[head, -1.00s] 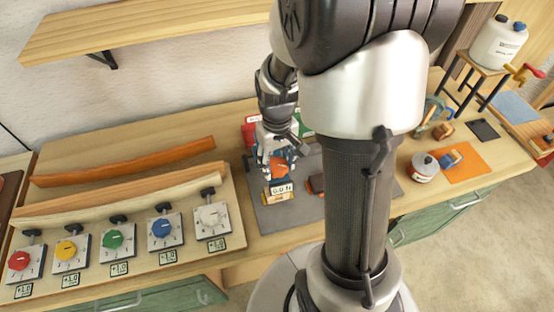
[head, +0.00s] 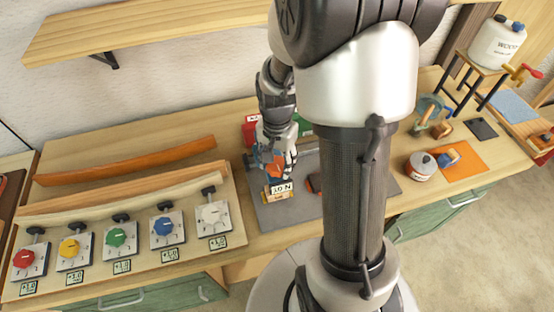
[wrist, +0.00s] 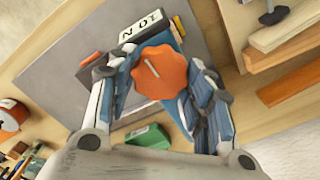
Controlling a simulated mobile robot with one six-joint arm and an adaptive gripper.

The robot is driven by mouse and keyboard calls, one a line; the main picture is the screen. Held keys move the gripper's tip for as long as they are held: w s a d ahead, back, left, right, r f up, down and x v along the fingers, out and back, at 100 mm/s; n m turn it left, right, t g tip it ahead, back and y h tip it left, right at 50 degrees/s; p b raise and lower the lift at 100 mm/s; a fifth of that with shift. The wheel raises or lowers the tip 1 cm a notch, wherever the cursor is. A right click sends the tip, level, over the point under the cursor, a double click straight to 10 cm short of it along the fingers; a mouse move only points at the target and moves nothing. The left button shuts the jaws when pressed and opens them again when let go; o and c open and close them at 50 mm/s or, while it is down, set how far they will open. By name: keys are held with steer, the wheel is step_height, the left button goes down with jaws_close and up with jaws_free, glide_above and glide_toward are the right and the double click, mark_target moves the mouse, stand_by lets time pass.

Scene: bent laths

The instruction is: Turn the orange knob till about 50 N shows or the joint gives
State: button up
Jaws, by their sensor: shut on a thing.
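The orange knob (wrist: 160,72) fills the middle of the wrist view, a pale line on its face. My gripper (wrist: 163,88) is shut on it, one finger on each side. In the head view my gripper (head: 276,163) is over the knob (head: 272,167), which shows only in part. A light display plate (wrist: 143,31) beside the knob appears to read 10 N; it also shows in the head view (head: 280,189). The joint itself is hidden by my gripper and arm.
A grey mat (head: 282,214) lies under the knob's device. To the left, a board holds several coloured dials (head: 118,239) and bent laths (head: 125,163). A green block (wrist: 148,137) lies near my gripper. A round tin (head: 421,167) and an orange mat (head: 470,163) are at right.

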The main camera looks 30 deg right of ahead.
mark_target(277, 164)
steer(key=m, duration=0.3)
steer(key=shift+m, duration=0.3)
steer(key=shift+m+p, duration=0.3)
steer(key=shift+m, duration=1.5)
steer(key=o, duration=1.1)
step_height(277, 164, up, 12)
steer(key=shift+r, duration=0.1)
